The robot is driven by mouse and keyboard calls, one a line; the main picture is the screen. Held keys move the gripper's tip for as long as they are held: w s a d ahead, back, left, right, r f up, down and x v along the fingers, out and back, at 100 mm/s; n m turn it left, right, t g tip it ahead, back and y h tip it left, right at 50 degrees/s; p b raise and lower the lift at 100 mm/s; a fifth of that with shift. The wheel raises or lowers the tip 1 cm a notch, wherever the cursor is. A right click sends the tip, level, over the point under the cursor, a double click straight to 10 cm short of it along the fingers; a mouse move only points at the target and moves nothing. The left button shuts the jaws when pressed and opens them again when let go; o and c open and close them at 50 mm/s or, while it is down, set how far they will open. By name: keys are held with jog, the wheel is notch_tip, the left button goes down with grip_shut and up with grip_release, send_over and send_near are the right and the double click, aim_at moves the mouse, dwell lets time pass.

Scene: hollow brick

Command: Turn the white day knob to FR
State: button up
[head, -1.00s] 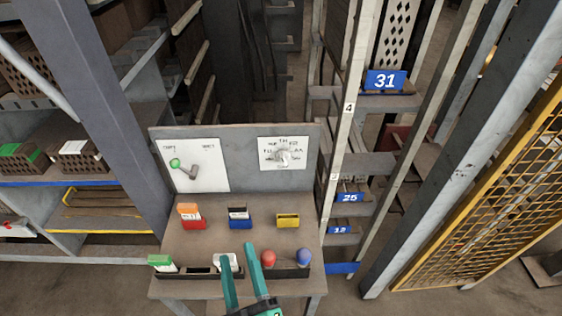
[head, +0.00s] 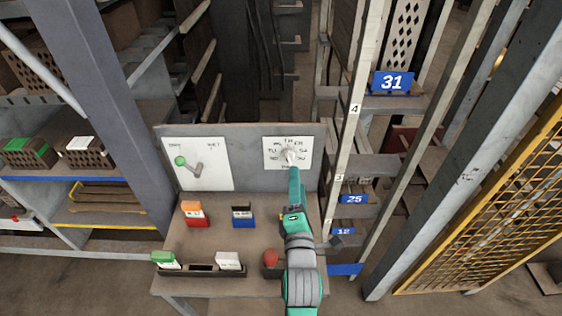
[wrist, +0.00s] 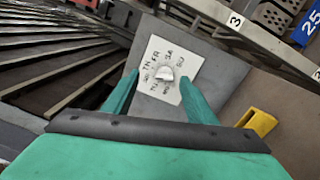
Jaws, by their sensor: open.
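The white day knob (wrist: 165,76) sits on a white dial plate (wrist: 185,62) with day letters around it, on the grey upright panel. In the wrist view it lies between and beyond my two fingers, with no contact visible. My gripper (wrist: 155,95) is open and faces the plate. In the head view the gripper (head: 292,168) is in front of the plate (head: 301,143) and covers part of the knob (head: 289,157). The knob's exact pointing direction is too small to tell.
Orange-red (head: 195,214) and blue (head: 243,216) card holders stand on the desk (head: 215,243). A yellow holder (wrist: 255,122) is low right in the wrist view.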

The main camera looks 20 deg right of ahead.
aim_at(288, 163)
jog(key=shift+n+y, duration=0.3)
jog(key=shift+n, duration=0.2)
jog(key=w, duration=0.3)
jog(key=w+f, duration=0.1)
jog(key=w, duration=0.7)
jog(key=shift+d+f, duration=0.3)
jog(key=shift+d, duration=0.05)
jog(key=c, duration=1.1)
